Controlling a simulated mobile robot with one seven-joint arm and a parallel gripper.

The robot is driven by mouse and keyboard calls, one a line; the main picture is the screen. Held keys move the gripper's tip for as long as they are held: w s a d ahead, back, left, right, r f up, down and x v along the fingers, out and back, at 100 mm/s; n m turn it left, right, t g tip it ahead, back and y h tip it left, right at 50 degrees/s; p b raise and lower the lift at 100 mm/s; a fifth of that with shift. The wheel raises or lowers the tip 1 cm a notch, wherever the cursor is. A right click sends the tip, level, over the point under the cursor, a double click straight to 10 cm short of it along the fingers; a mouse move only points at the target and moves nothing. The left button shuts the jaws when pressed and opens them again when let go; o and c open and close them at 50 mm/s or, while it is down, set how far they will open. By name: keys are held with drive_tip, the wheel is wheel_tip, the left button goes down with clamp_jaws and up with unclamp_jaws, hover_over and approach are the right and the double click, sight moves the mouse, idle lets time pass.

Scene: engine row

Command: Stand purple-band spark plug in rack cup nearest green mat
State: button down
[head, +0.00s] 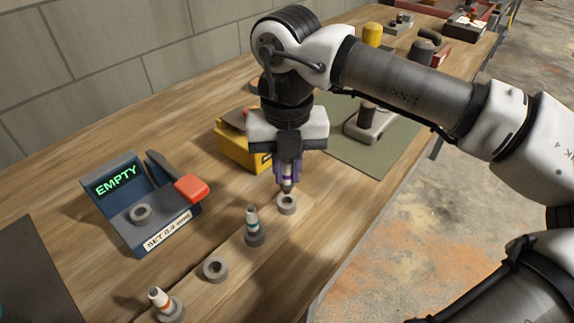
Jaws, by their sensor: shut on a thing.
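My gripper (288,172) points straight down and is shut on the purple-band spark plug (287,187). Purple shows between the fingers; most of the plug is hidden by them. The plug looks upright, its lower end right at the rack cup nearest the green mat (287,205). I cannot tell whether the tip is inside the cup or just above it. The wooden rack (235,254) runs toward the lower left. The green mat (385,152) lies behind and right of my gripper.
A teal-band plug (252,220) stands in the neighbouring cup; the cup after it (215,269) is empty. An orange-band plug (158,298) stands at the near end. A blue gauge (140,205) reading EMPTY is left, a yellow box (232,146) behind my gripper.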

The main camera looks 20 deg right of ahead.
sight(287, 181)
drive_tip(key=shift+f+b, duration=1.55)
drive_tip(key=shift+f, duration=0.2)
drive_tip(key=c, duration=1.3)
unclamp_jaws()
drive_tip(key=shift+r, duration=0.1)
wheel_tip(287, 181, up, 14)
drive_tip(key=p, duration=0.8)
drive_tip(key=shift+p, duration=0.4)
drive_tip(key=shift+f, duration=0.2)
